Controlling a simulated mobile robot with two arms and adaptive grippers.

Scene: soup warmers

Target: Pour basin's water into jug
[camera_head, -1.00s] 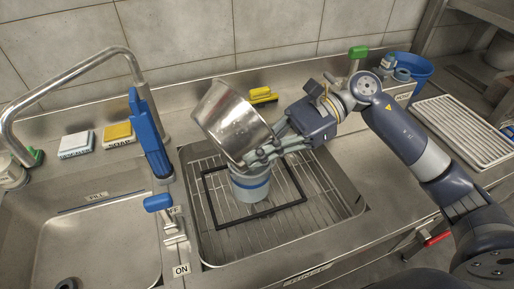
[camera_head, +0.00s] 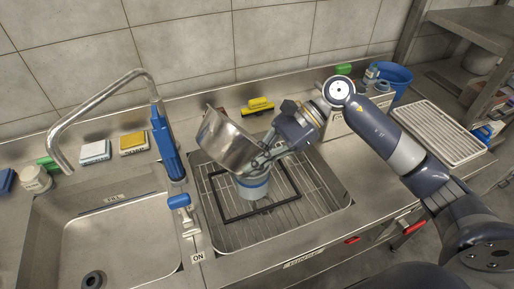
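A steel basin (camera_head: 226,142) is held tilted above the wire rack of the right sink. My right gripper (camera_head: 262,156) is shut on the basin's right side. The jug (camera_head: 254,187), grey with a blue band, stands upright on the rack inside a black square frame (camera_head: 287,200). The basin's lower edge overlaps the jug's top, so the jug's mouth is hidden. I cannot see water in the basin or a stream from it. My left gripper is not in view.
A tall faucet with a blue handle (camera_head: 165,145) stands left of the basin. The left sink (camera_head: 120,240) is empty. Sponges (camera_head: 133,140) and a yellow brush (camera_head: 259,104) lie along the back ledge. A blue bucket (camera_head: 394,79) and a white ribbed tray (camera_head: 425,130) are at right.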

